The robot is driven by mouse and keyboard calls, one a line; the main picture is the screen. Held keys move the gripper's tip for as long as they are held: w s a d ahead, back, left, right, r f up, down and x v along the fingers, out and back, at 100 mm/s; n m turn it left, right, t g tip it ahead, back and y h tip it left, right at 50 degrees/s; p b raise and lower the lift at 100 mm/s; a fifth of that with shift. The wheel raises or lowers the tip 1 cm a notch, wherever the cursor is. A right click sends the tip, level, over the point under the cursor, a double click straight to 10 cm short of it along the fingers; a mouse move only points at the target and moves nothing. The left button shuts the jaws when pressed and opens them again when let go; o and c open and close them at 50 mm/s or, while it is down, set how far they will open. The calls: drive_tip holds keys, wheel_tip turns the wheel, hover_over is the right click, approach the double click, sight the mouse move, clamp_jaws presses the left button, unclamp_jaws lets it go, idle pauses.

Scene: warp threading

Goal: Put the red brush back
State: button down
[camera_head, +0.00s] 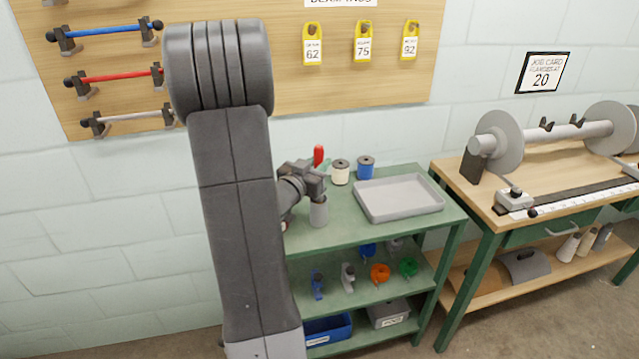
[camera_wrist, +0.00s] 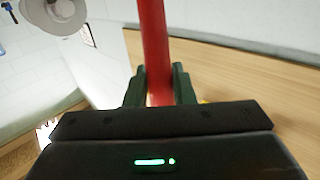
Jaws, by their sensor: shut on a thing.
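The red brush shows as a short red tip (camera_head: 319,153) above my gripper (camera_head: 312,182) in the camera_head view. In the camera_wrist view its smooth red handle (camera_wrist: 153,40) runs up out of the picture from between the two dark fingers of my gripper (camera_wrist: 159,88). The fingers are shut on it. The brush's lower end is hidden. A grey cylinder (camera_head: 319,213) stands on the green bench directly below my gripper; I cannot tell whether the brush reaches into it.
The green bench (camera_head: 425,222) holds a white spool (camera_head: 340,172), a blue spool (camera_head: 366,167) and a grey tray (camera_head: 398,198). A wooden board (camera_head: 285,85) carries blue, red and grey rods on brackets. A wooden table (camera_head: 545,168) with a large roller stands at right. My arm hides the bench's left end.

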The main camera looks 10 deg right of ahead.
drive_tip(key=shift+f, duration=2.05)
drive_tip(key=shift+f+b, duration=0.15)
drive_tip(key=shift+b, duration=0.25)
drive_tip(key=c, duration=1.2)
unclamp_jaws()
drive_tip(key=shift+c, duration=0.2)
drive_tip(key=shift+r+p, duration=0.3)
drive_tip(key=b+v, duration=0.1)
drive_tip(key=v, duration=1.1)
drive_tip(key=shift+f, duration=0.2)
